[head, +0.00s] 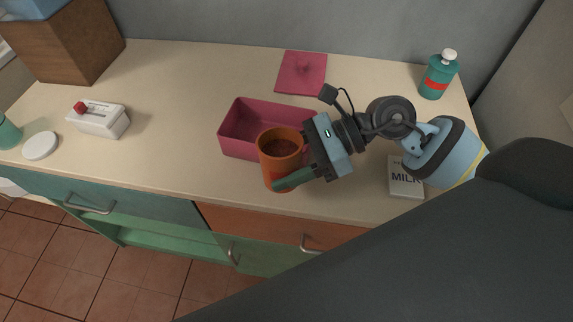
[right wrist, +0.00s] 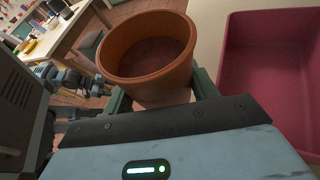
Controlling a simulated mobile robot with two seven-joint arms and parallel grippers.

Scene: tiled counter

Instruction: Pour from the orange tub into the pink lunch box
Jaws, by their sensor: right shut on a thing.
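The orange tub (head: 281,160) is upright in my right gripper (head: 290,182), which is shut on it. In the head view it is in front of the pink lunch box (head: 233,139) and covers part of it. Dark brown contents show inside the tub. In the right wrist view the tub (right wrist: 150,85) is between the green fingers, and the lunch box (right wrist: 265,70) is to its right. The lunch box is open, and the part of its inside that shows looks empty. My left gripper is not in view.
A pink lid (head: 302,72) lies behind the lunch box. A milk carton (head: 404,186) lies under my right arm, and a green bottle (head: 438,76) stands at the back right. A white box with a red knob (head: 99,118) and a white disc (head: 40,146) are at the left.

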